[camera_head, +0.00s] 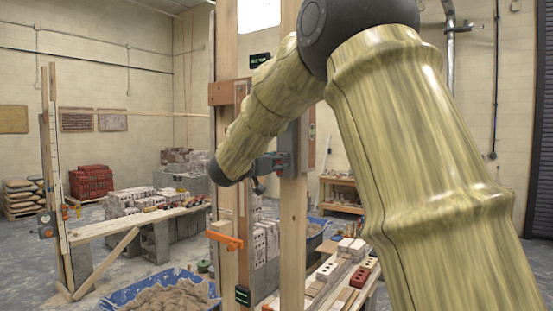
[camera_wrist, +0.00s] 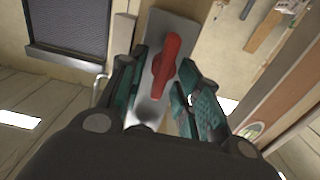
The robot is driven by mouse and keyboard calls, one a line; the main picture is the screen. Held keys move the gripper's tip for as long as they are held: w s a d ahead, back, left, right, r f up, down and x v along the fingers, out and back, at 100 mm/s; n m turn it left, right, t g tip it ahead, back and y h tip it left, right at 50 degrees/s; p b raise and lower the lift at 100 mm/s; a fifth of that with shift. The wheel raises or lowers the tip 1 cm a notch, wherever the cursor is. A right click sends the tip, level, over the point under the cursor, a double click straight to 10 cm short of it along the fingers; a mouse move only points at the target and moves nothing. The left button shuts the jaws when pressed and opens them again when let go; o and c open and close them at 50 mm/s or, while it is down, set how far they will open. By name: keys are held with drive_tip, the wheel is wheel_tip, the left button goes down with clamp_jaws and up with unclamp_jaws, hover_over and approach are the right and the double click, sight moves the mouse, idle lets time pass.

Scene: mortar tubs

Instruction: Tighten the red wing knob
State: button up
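The red wing knob (camera_wrist: 166,62) stands out from a grey metal plate (camera_wrist: 183,32) in the wrist view, its long wing tilted a little from upright. My gripper (camera_wrist: 163,72) is open, with one teal-padded finger on each side of the knob. Plate shows between the left finger and the knob; the right finger is closer, and I cannot tell if it touches. In the head view my gripper (camera_head: 268,165) is at the grey plate (camera_head: 290,150) on a wooden post (camera_head: 292,225). The knob cannot be made out there.
A second wooden post (camera_head: 227,60) stands just left of the plate, with an orange clamp (camera_head: 225,240) lower down. Blue mortar tubs (camera_head: 160,290) and a plank with bricks (camera_head: 325,272) lie below. A brick-laden bench (camera_head: 140,215) stands at left.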

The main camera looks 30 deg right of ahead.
clamp_jaws()
drive_tip(key=shift+f+b, duration=0.15)
drive_tip(key=shift+b, duration=0.35)
drive_tip(key=shift+f+m+b, duration=0.15)
drive_tip(key=shift+m+b, duration=0.65)
drive_tip(key=shift+b, duration=0.05)
drive_tip(key=m+b, duration=0.5)
drive_tip(key=b, duration=0.2)
drive_tip(key=m+b, duration=0.5)
drive_tip(key=b, duration=0.2)
drive_tip(key=s+f+m+b, duration=0.1)
drive_tip(key=m+b, duration=0.5)
drive_tip(key=b, duration=0.1)
drive_tip(key=shift+d, duration=0.2)
drive_tip(key=shift+r, duration=0.1)
